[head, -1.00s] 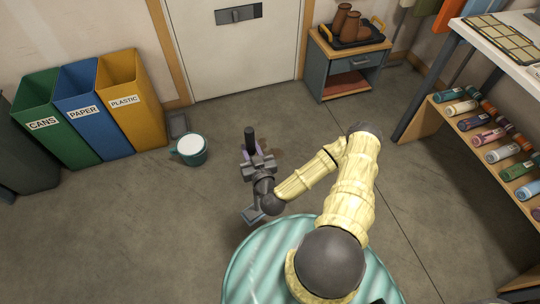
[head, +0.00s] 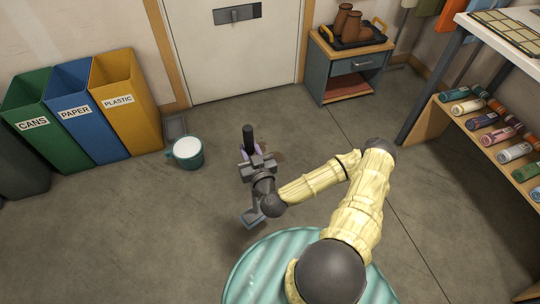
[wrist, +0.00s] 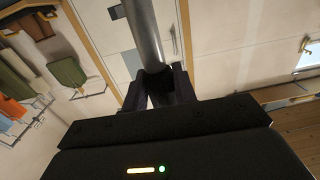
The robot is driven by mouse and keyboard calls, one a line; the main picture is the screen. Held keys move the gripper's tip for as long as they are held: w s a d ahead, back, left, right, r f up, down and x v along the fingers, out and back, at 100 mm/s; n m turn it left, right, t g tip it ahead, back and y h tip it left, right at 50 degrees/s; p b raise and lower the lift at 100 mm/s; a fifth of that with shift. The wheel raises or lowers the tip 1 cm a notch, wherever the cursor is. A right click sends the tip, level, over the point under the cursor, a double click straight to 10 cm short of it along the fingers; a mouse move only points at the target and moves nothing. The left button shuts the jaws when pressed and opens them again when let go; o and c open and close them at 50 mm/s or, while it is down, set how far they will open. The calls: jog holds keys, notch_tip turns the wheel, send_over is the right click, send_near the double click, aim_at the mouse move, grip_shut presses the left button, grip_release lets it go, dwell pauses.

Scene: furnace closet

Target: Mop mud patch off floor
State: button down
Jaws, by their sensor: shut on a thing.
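My gripper (head: 252,158) is shut on the dark upright handle (head: 248,138) of a tool, low over the floor in the middle of the head view. In the wrist view the fingers (wrist: 170,88) close around a grey metal pole (wrist: 145,35). The tool's lower end is hidden behind my gripper, so I cannot tell whether it touches the floor.
A teal bucket (head: 186,152) with white contents stands left of my gripper, near the yellow plastic bin (head: 122,98). A small cabinet (head: 346,72) stands beside the door. A bottle shelf (head: 490,130) is at right. Floor around my gripper is mostly clear.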

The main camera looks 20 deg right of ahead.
jog(key=w+f, duration=0.6)
jog(key=shift+w+f, duration=0.25)
jog(key=shift+w, duration=0.05)
jog(key=shift+s, duration=0.15)
